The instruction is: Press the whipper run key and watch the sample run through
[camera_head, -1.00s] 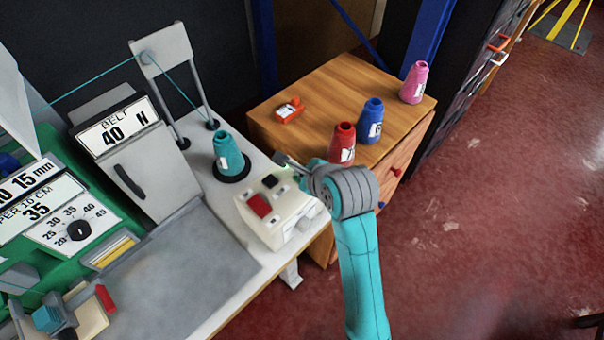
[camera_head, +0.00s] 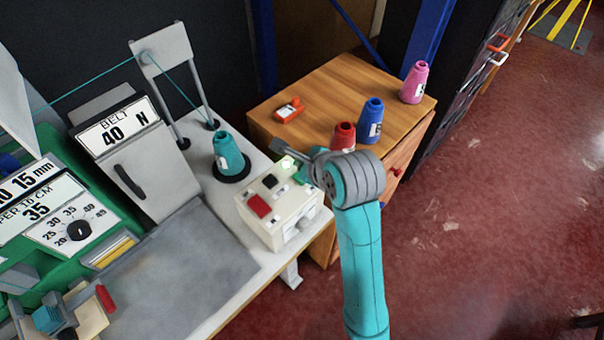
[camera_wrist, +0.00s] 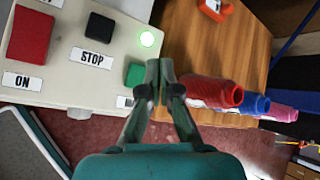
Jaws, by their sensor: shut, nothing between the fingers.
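A pale control box (camera_head: 282,222) stands at the table's right edge. It has a red key (camera_head: 258,206) labelled ON, a black key (camera_head: 269,181) labelled STOP, a green key (camera_head: 299,178) and a green lamp (camera_head: 287,161) that glows. The wrist view shows the green key (camera_wrist: 134,75) and the lit lamp (camera_wrist: 147,39) clearly; the label by the green key is partly hidden. My gripper (camera_wrist: 162,72) is shut and empty, its tips just right of the green key in that view. Contact cannot be told. No sample piece is clearly seen.
A teal cone (camera_head: 229,155) stands on the table, its thread rising to a guide frame (camera_head: 162,52). Red (camera_head: 343,136), blue (camera_head: 369,121) and pink (camera_head: 414,83) cones and an orange tool (camera_head: 289,110) are on the wooden cabinet (camera_head: 330,85). A grey bed (camera_head: 175,275) lies clear.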

